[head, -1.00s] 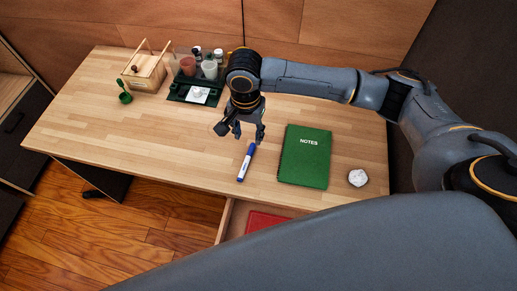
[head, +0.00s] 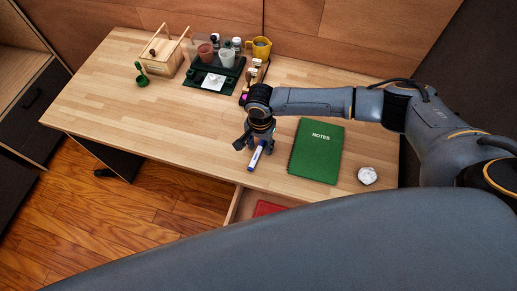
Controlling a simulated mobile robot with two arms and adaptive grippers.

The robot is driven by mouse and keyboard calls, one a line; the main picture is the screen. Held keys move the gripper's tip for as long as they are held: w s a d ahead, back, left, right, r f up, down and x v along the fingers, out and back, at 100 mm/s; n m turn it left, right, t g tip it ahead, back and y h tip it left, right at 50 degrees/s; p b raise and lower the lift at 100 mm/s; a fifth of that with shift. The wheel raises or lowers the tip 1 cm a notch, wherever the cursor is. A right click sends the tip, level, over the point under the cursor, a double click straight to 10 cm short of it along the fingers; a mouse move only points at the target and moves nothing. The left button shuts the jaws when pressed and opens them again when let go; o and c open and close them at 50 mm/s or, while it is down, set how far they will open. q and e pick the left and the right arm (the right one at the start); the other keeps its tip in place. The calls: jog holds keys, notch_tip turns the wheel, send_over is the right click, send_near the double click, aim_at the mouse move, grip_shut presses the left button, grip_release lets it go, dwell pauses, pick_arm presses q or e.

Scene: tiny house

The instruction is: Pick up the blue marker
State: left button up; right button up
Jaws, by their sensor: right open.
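The blue marker (head: 254,160), with a white barrel and blue ends, lies on the wooden desk (head: 150,113) near its front edge. It is left of the green notebook. My right gripper (head: 259,146) points down over the marker's far end, and its fingers hide part of that end. The fingers are open. I cannot tell whether they touch the marker. My left gripper is not in view.
A green NOTES notebook (head: 316,152) and a white crumpled object (head: 367,176) lie to the right. An open drawer (head: 236,205) holds a red item (head: 268,208). A dark green tray (head: 205,79), wooden box (head: 160,58) and yellow mug (head: 261,48) stand at the back.

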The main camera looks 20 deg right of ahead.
jog(key=shift+c, duration=0.5)
grip_shut()
jog(key=shift+r, duration=0.15)
